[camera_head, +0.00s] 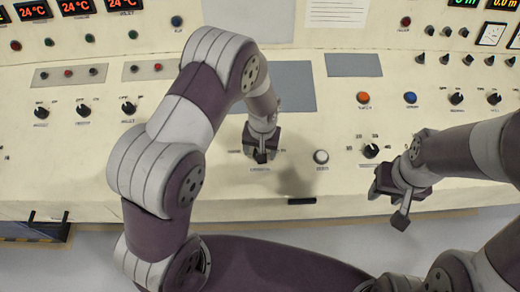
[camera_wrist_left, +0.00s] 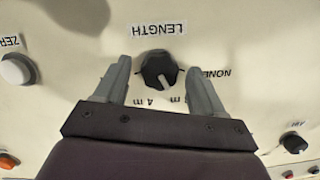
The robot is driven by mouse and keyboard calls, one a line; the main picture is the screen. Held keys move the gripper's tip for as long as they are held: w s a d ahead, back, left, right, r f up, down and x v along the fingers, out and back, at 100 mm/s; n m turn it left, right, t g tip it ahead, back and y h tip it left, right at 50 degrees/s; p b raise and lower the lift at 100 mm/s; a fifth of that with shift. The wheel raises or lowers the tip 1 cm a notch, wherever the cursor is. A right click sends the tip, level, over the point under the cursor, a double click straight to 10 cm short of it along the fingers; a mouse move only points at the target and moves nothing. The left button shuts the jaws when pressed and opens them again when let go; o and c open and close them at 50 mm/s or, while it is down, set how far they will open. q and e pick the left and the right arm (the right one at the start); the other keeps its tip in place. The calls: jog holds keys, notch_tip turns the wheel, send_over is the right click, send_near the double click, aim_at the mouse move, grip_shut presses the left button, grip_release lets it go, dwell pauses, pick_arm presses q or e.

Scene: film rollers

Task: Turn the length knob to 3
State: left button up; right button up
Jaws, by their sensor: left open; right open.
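The black length knob (camera_wrist_left: 159,70) sits on the cream panel under an upside-down LENGTH label (camera_wrist_left: 159,28) in the left wrist view. Its white pointer mark faces down and slightly right in that view. NONE is readable to its right and "4 m" below it; another mark beside it is partly hidden by a finger. My left gripper (camera_wrist_left: 160,66) is open, one finger on each side of the knob with visible gaps. In the head view my left gripper (camera_head: 262,153) hides the knob. My right gripper (camera_head: 392,204) is open and empty at the panel's front edge.
A white button (camera_head: 321,157) and another black knob (camera_head: 371,151) are right of my left gripper. Orange (camera_head: 363,97) and blue (camera_head: 410,97) buttons lie behind. Several knobs stand at the left. A black slot (camera_head: 302,201) is at the front edge.

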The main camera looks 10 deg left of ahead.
pick_arm(q)
notch_tip(320, 180, up, 12)
jog(key=b, duration=0.1)
jog(key=shift+s+d+r, duration=0.15)
jog(key=shift+s+d, duration=0.1)
jog(key=shift+d, duration=0.15)
